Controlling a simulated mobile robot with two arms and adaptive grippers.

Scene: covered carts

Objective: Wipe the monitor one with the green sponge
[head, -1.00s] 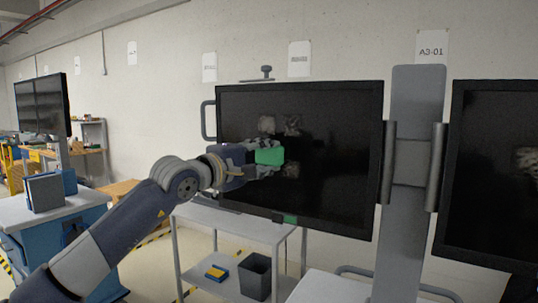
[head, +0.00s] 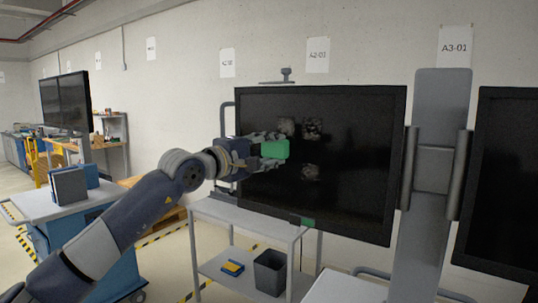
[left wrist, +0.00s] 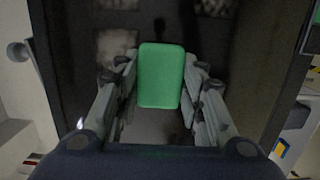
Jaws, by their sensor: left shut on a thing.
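My left gripper (head: 268,149) is shut on the green sponge (head: 275,149), a rounded block in front of the left part of the nearer dark monitor (head: 360,165). In the left wrist view the sponge (left wrist: 161,76) sits between both fingers, with the dark screen (left wrist: 75,70) behind it. Pale grey smudges show on the screen: two side by side at the upper left (head: 312,128) and one lower down (head: 310,172). The sponge and gripper hide part of the screen's left side. I cannot tell whether the sponge touches the glass. My right gripper is not in view.
A grey post (head: 435,170) stands right of the monitor, with a second dark monitor (head: 505,185) beyond. A grey cart (head: 240,219) below holds a dark bin (head: 270,272) and a blue-yellow item (head: 232,268). A blue cart (head: 120,205) stands at the left.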

